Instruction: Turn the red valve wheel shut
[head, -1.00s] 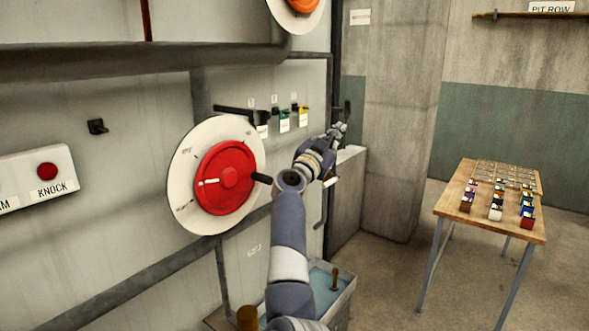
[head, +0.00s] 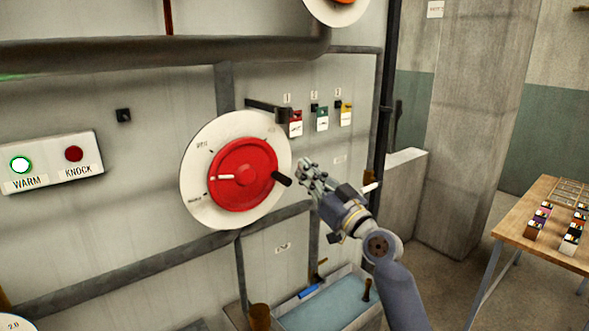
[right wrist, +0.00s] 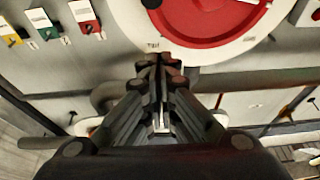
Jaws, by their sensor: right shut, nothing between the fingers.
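The red valve wheel (head: 240,176) is mounted on a round white dial plate (head: 196,193) on the wall panel. A white mark lies on the wheel's left side. A black handle knob (head: 282,179) sticks out at its right edge. My right gripper (head: 305,170) is just right of the knob, shut and empty, with a small gap between them in the head view. In the right wrist view the shut fingertips (right wrist: 161,62) point toward the dial's rim, with the red wheel (right wrist: 205,22) beyond them. My left gripper is not in view.
Red, green and yellow tags (head: 322,119) hang above right. A blue-lined basin (head: 325,305) is below. A wooden table (head: 540,225) stands at right.

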